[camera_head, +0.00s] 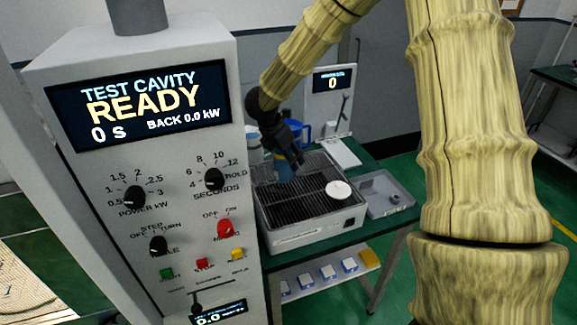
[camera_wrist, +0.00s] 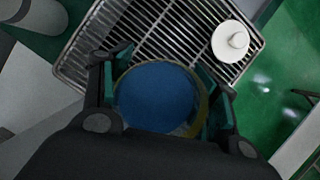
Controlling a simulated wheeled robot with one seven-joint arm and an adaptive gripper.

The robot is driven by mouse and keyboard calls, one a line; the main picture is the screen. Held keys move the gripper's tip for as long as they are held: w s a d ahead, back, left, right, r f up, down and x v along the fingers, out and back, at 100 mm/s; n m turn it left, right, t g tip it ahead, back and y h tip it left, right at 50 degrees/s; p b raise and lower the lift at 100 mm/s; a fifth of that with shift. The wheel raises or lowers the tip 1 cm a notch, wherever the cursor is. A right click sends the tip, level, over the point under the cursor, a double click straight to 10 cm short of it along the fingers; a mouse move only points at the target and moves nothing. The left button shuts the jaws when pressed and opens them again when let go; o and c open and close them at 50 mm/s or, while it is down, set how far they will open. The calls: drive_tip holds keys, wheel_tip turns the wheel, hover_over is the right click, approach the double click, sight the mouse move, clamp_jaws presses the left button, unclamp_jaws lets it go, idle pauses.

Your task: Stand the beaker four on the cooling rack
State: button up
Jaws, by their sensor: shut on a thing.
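My gripper (camera_wrist: 160,95) is shut on a round beaker (camera_wrist: 152,92), with a finger on each side of it. From above the beaker shows a blue inside and a yellowish rim. The cooling rack (camera_wrist: 165,28) is a dark metal grille in a pale frame, below and beyond the beaker in the wrist view. In the head view my gripper (camera_head: 287,150) is over the back left part of the rack (camera_head: 300,205), and the fingers mostly hide the beaker. I cannot tell whether the beaker touches the grille. Its number is not readable.
A white round lid-like piece (camera_head: 339,190) sits on the rack's right side. A grey tray (camera_head: 388,192) lies right of the rack. A blue-handled vessel (camera_head: 303,130) stands behind my gripper. The microwave generator panel (camera_head: 150,150) rises close on the left.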

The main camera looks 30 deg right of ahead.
sight(287, 167)
drive_tip(key=shift+w+f, duration=0.8)
drive_tip(key=shift+f, duration=0.05)
drive_tip(key=shift+s+f, duration=0.2)
drive_tip(key=shift+f, duration=0.05)
drive_tip(key=shift+s+f+p, duration=0.55)
drive_tip(key=shift+s+p, duration=0.05)
drive_tip(key=shift+p, duration=0.05)
drive_tip(key=shift+w+f, duration=0.2)
drive_tip(key=shift+f, duration=0.25)
drive_tip(key=shift+w+f, duration=0.2)
drive_tip(key=shift+f, duration=0.25)
drive_tip(key=shift+s, duration=0.1)
drive_tip(key=o, duration=1.4)
drive_tip(key=shift+s+r, duration=0.1)
drive_tip(key=shift+s, duration=0.05)
drive_tip(key=shift+o, duration=1.1)
drive_tip(key=shift+r, duration=0.1)
